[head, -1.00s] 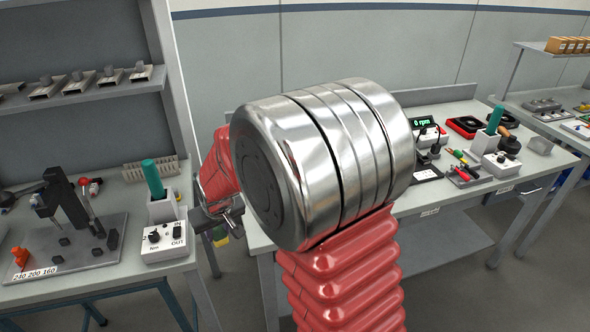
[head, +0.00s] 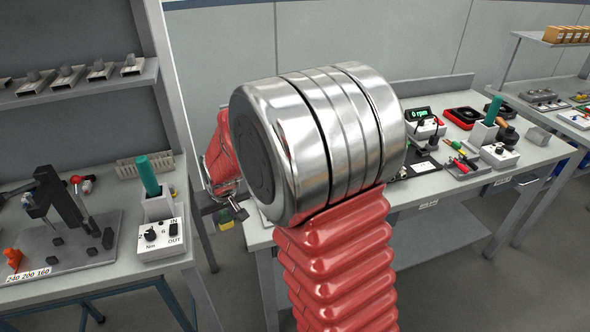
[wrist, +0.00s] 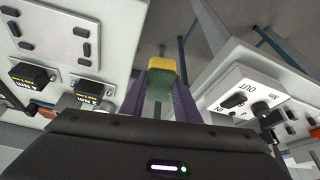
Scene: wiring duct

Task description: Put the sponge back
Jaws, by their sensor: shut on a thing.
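The sponge (wrist: 161,66) is a small block with a yellow top and a green lower part. In the wrist view it is held between the two fingers of my gripper (wrist: 160,86), over the gap between two benches, with the floor below. In the head view my wrist is at the middle left, mostly behind my arm.
The left bench (head: 103,270) carries a white control box (head: 161,240) with a green-handled tool (head: 149,176) and a black stand (head: 68,213). The right bench (head: 428,187) holds an rpm display (head: 420,113) and several tools. A shelf (head: 75,88) hangs at upper left.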

